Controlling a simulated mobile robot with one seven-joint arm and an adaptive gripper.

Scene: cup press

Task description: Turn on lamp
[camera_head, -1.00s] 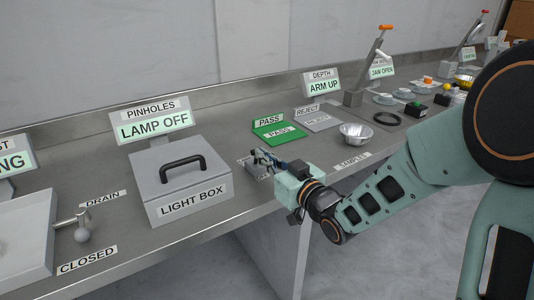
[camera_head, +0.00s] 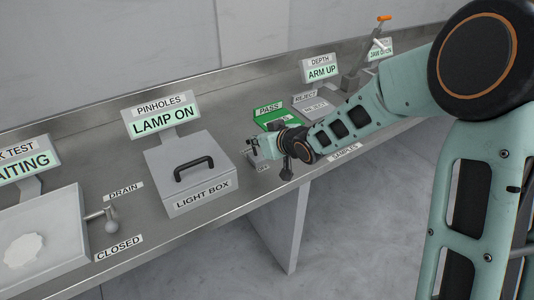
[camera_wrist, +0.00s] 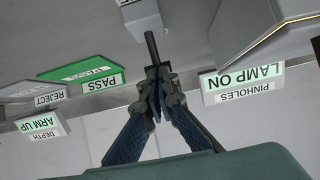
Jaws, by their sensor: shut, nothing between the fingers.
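The pinholes sign (camera_head: 160,116) now reads LAMP ON and stands behind the grey light box (camera_head: 187,172), whose lid with a black handle is closed. A small grey switch box (camera_head: 260,163) sits to the right of the light box, with my gripper (camera_head: 254,146) over it. In the wrist view my gripper (camera_wrist: 157,85) is shut, its fingertips together by the end of a dark lever (camera_wrist: 151,47) that rises from the switch box (camera_wrist: 142,18). I cannot tell whether they touch. The LAMP ON sign also shows in the wrist view (camera_wrist: 243,86).
A tray (camera_head: 40,243) with a pale patch and a drain valve (camera_head: 104,219) stand at the left. The green PASS pad (camera_head: 272,121) and grey REJECT pad (camera_head: 313,107) lie behind my arm. The bench front by the light box is clear.

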